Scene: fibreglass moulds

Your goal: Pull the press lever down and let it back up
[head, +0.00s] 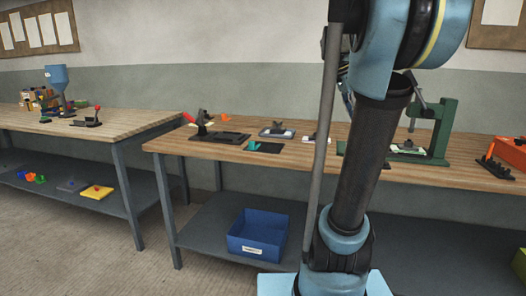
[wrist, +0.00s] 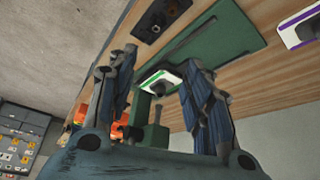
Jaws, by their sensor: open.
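The green press (head: 443,132) stands on the right part of the workbench, partly hidden behind my arm in the head view. A grey bar, seemingly its lever (head: 419,90), slants at the top of its frame. In the wrist view the press's green base (wrist: 225,42) and part of its upright (wrist: 152,132) show, with a white piece with a green edge (wrist: 160,79) on the base. My gripper (wrist: 160,70) is open, its two dark fingers wide apart with nothing held between them. It appears over the press, apart from the lever; the exact gap cannot be told.
A blue bin (head: 258,235) sits on the lower shelf. Another bench (head: 90,130) stands at left. Floor between the benches is clear.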

